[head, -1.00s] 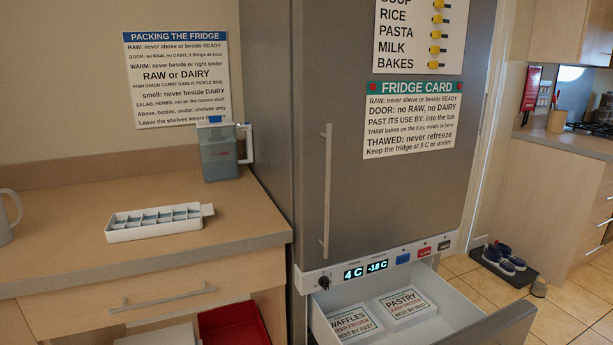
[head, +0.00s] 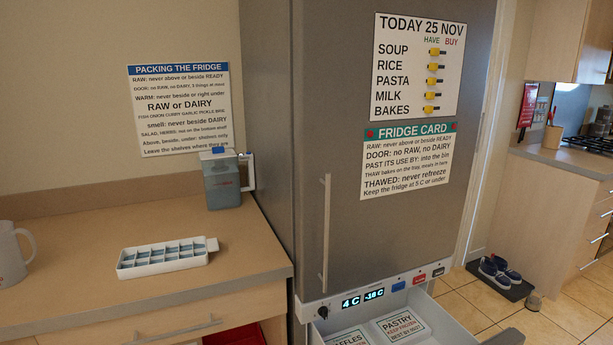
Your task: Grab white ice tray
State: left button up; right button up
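The white ice tray (head: 166,267) lies flat on the wooden counter left of the fridge. It has two rows of bluish compartments and a small tab at its right end. Nothing touches it. Neither of my grippers shows in the head view.
A grey jug with a blue lid (head: 221,180) stands behind the tray, near the fridge. A white mug (head: 12,252) is at the counter's left end. The grey fridge (head: 400,235) is shut above an open freezer drawer (head: 440,318) holding boxes marked waffles and pastry. Shoes (head: 500,271) sit on the floor at right.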

aim_at(140, 262)
jog(key=z, duration=1.05)
jog(key=u, duration=1.85)
